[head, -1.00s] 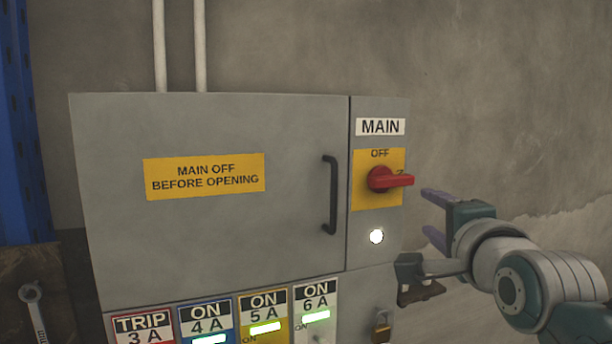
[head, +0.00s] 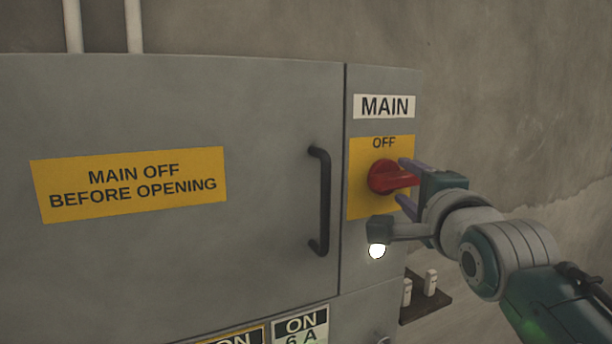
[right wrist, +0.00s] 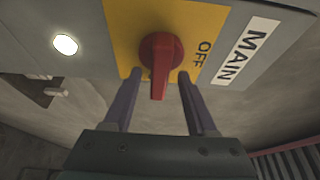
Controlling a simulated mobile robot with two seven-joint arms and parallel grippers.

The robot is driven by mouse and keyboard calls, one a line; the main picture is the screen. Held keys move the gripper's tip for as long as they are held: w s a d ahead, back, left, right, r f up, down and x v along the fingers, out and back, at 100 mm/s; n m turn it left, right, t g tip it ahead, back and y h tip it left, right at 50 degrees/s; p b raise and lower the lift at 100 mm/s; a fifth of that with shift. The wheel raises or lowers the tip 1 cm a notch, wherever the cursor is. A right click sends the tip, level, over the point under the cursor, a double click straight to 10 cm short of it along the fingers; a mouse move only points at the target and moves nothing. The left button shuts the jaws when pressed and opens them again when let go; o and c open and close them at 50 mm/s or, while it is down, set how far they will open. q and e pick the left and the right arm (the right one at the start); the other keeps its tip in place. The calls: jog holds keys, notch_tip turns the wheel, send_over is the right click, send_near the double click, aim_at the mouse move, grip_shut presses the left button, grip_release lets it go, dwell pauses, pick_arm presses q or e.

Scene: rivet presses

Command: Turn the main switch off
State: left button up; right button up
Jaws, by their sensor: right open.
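The main switch (head: 388,177) is a red rotary handle on a yellow plate (head: 364,205) marked OFF at the top, under a MAIN label. In the head view its handle points right, away from the OFF mark. My right gripper (head: 408,186) is open, its two purple fingers at the handle's outer end, one above and one below. In the right wrist view the red handle (right wrist: 158,66) lies between the spread fingers of the right gripper (right wrist: 160,84), with a gap visible on both sides. My left gripper is not in view.
A lit white lamp (head: 377,251) sits below the switch. The cabinet door (head: 200,260) has a black handle (head: 320,200) and a yellow warning label (head: 130,183) to the left. A small shelf (head: 430,306) is at lower right. Bare wall lies right of the cabinet.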

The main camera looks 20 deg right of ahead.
grip_shut()
dwell(0.5)
